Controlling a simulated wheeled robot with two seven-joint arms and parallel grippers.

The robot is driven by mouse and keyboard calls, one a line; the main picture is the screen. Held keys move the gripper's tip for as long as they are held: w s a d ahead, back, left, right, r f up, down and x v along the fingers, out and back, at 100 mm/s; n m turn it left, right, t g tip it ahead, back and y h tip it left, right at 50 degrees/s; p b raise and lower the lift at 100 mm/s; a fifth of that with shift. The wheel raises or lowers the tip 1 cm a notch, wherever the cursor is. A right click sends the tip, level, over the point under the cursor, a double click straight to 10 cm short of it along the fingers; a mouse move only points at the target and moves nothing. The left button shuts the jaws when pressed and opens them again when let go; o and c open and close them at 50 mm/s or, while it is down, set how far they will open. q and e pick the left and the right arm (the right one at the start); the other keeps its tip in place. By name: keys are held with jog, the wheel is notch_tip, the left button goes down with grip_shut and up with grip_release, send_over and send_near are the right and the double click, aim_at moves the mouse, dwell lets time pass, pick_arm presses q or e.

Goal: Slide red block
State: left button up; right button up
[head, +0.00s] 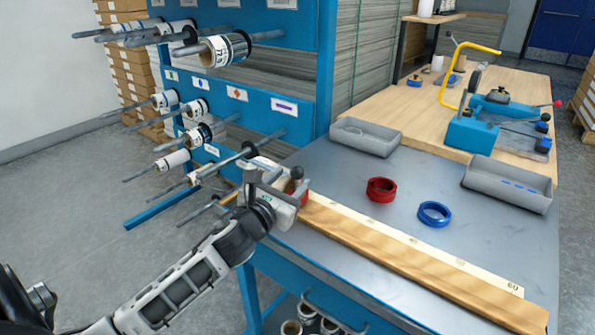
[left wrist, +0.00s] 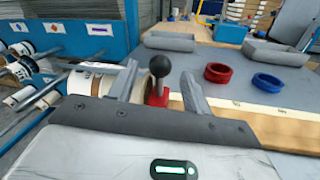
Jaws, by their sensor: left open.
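The red block (left wrist: 158,96) with a black ball knob (left wrist: 160,66) stands at the left end of the wooden ruler rail (head: 400,250). In the head view only a bit of the red block (head: 303,193) shows beside my left gripper (head: 284,184); the gripper hides the rest. In the left wrist view my left gripper (left wrist: 161,78) is open, with one finger on each side of the knob and block. I cannot tell whether either finger touches the block. My right gripper is in neither view.
A red ring (head: 381,190) and a blue ring (head: 434,214) lie on the grey tabletop behind the rail. Two grey trays (head: 366,136) (head: 507,184) stand farther back. A blue rack (head: 262,105) with label rolls on rods is at the left.

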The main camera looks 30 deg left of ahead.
aim_at(294, 176)
pick_arm(q)
jog(key=shift+w+a, duration=0.15)
jog(key=shift+w, duration=0.95)
jog(key=shift+w+a, duration=0.1)
jog(key=shift+w, duration=0.95)
grip_shut()
